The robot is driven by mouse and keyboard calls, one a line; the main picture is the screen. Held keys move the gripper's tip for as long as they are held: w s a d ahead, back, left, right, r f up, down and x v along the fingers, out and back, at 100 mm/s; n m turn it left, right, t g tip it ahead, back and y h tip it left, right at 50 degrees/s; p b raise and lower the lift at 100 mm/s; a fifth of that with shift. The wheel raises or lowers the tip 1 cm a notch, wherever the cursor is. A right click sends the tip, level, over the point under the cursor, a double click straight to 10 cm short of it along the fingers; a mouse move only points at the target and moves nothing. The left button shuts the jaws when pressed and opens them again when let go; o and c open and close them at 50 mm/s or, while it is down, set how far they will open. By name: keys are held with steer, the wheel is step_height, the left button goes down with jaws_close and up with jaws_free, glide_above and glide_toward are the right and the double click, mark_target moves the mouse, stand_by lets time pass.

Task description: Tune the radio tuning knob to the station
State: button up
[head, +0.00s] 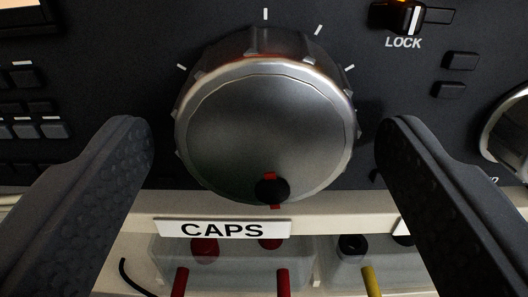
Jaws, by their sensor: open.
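The radio tuning knob (265,130) is a large silver dial with a dark ribbed side, in the middle of the head view on the black radio panel (120,50). A small black dimple with a red mark (272,188) sits near the bottom of its face. Short white tick marks (265,14) lie on the panel around the top of the knob. My gripper (265,140) is open, with one dark finger on each side of the knob. A gap shows between each finger and the knob, so neither appears to touch it.
A LOCK switch (410,16) and small buttons (460,61) are at the upper right. Another round knob (510,125) shows at the right edge. Small buttons (30,108) are at left. Below, a cream shelf edge (330,222) carries a CAPS label (222,229) above clear bins with red and yellow parts.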

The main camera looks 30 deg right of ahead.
steer(key=c, duration=1)
steer(key=shift+o, duration=0.2)
steer(key=shift+f+m+b, duration=0.1)
steer(key=shift+m+b, duration=0.6)
steer(key=shift+m, duration=1.7)
steer(key=o, duration=1)
steer(key=shift+c, duration=0.2)
steer(key=shift+s+a, duration=0.1)
steer(key=shift+s, duration=0.05)
steer(key=p+v, duration=0.2)
steer(key=v, duration=1.1)
steer(key=shift+s+a+p, duration=0.2)
steer(key=shift+p, duration=0.2)
